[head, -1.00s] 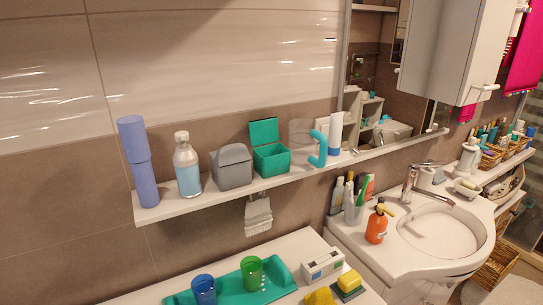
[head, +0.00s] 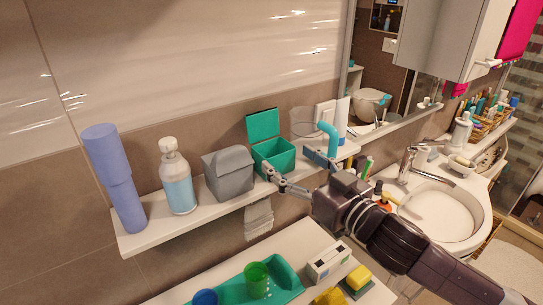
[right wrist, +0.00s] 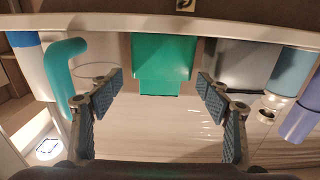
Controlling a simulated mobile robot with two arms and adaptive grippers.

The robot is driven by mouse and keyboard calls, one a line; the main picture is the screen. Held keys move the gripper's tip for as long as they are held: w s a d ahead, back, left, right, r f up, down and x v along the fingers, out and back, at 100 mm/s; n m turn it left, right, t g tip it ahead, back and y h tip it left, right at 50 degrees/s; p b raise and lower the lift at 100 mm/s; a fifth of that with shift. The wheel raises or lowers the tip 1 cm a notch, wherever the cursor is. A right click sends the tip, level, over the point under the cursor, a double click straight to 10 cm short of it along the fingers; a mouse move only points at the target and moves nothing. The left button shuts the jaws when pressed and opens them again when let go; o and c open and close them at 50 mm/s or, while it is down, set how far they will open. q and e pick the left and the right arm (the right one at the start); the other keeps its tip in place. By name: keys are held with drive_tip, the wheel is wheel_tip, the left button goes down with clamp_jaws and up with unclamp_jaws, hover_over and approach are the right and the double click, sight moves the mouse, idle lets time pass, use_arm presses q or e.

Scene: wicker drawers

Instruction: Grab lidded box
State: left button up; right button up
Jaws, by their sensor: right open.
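A green box (head: 275,158) with its lid (head: 263,123) standing open sits on the wall shelf. My right gripper (head: 288,162) is open in front of it, one finger by its front left and the other near its right side. In the right wrist view the green box (right wrist: 163,57) appears centred between the spread, empty fingers (right wrist: 160,78); I see no contact. A grey box (head: 229,173) with a closed top stands to its left on the shelf. My left gripper is out of view.
On the shelf (head: 145,238), a soap bottle (head: 177,180) and a purple tube (head: 115,180) stand left of the grey box. A turquoise hook-shaped thing (head: 331,136) stands close right of the green box. Below is a counter with a green tray (head: 283,293).

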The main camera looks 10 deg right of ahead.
sight(283, 156)
drive_tip(key=p+x, duration=0.2)
drive_tip(key=x, duration=0.1)
drive_tip(key=shift+w+a, duration=0.15)
drive_tip(key=p+x, duration=0.1)
drive_tip(key=x, duration=0.1)
drive_tip(key=shift+w+a+f, duration=0.15)
drive_tip(key=shift+w+a, duration=0.05)
drive_tip(key=shift+w, duration=0.15)
drive_tip(key=shift+w+f, duration=0.1)
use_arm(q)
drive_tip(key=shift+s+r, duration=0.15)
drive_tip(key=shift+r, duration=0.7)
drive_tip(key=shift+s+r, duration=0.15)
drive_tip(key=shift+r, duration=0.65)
use_arm(e)
drive_tip(key=c, duration=1)
